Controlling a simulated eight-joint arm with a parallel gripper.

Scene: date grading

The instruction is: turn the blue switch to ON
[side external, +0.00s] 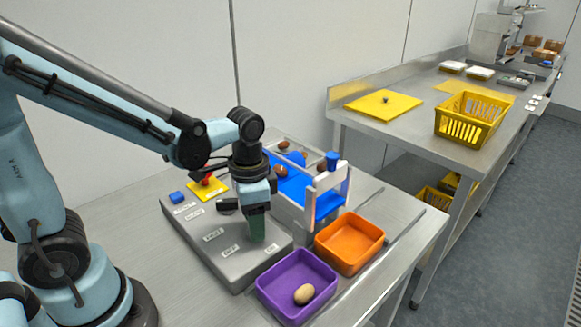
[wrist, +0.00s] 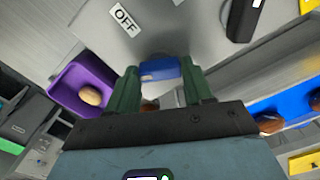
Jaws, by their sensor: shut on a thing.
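The blue switch (wrist: 160,69) is a blue handle on the grey control box (side external: 205,238). In the wrist view it sits between the green fingers of my gripper (wrist: 162,88), which is shut on it. In the side view my gripper (side external: 257,230) points down at the front right part of the box, and its fingers hide the switch. An OFF label (wrist: 124,17) shows on the box in the wrist view, off to one side of the switch. I cannot make out an ON label there.
A purple tray (side external: 270,291) with one tan date (side external: 304,294) stands close in front of the box. A blue-belted conveyor (side external: 297,190) runs behind. A red button (side external: 206,178) and a blue button (side external: 178,198) are at the box's far end.

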